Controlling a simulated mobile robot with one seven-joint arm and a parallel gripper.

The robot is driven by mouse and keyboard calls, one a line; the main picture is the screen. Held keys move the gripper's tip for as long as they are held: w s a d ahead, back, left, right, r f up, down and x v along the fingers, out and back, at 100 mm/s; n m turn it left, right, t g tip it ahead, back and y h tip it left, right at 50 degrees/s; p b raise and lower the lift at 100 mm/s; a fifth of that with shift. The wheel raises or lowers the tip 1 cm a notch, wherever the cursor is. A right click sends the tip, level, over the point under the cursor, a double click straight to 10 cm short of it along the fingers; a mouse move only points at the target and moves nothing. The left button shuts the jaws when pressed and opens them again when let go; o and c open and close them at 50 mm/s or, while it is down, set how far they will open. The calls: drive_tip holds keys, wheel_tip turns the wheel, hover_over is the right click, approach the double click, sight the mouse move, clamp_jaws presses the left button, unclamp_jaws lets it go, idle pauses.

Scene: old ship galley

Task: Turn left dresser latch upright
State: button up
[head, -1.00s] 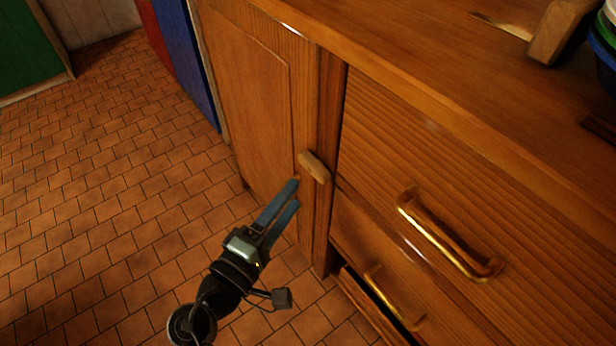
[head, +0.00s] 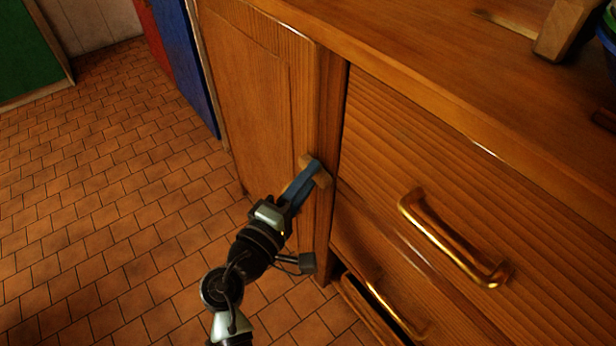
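The left dresser latch is a small pale wooden bar (head: 323,180) on the cabinet's upright post, beside the left door (head: 250,90). It lies tilted, from upper left to lower right. My gripper (head: 314,168) is at the latch, with its blue fingers over the latch's middle. The latch's two ends show on either side of the fingers. The fingers look close together and overlap in this view. Whether they press on the latch is hidden.
A large drawer with a brass handle (head: 450,240) is right of the post. A lower drawer with a brass handle (head: 392,308) is below. The wooden counter top (head: 410,50) is above. The tiled floor (head: 100,190) at left is clear.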

clamp_jaws()
drive_tip(key=shift+r+p, duration=0.15)
drive_tip(key=shift+p, duration=0.35)
drive_tip(key=shift+w+a+r+n+g+h+p, duration=0.1)
drive_tip(key=shift+n+g+h+p, duration=0.2)
drive_tip(key=shift+n+g+p, duration=1.75)
drive_tip(key=shift+w+a+r+n+g+h+p, duration=0.15)
drive_tip(key=shift+n+g+h+p, duration=0.2)
drive_tip(key=shift+n+p, duration=3.25)
drive_tip(key=shift+w+a+r+n+g+h+p, duration=0.2)
drive_tip(key=shift+n+g+p, duration=1)
drive_tip(key=shift+p, duration=3.4)
drive_tip(key=shift+s+d+f, duration=0.1)
drive_tip(key=shift+d+f, duration=0.05)
drive_tip(key=o, duration=0.7)
unclamp_jaws()
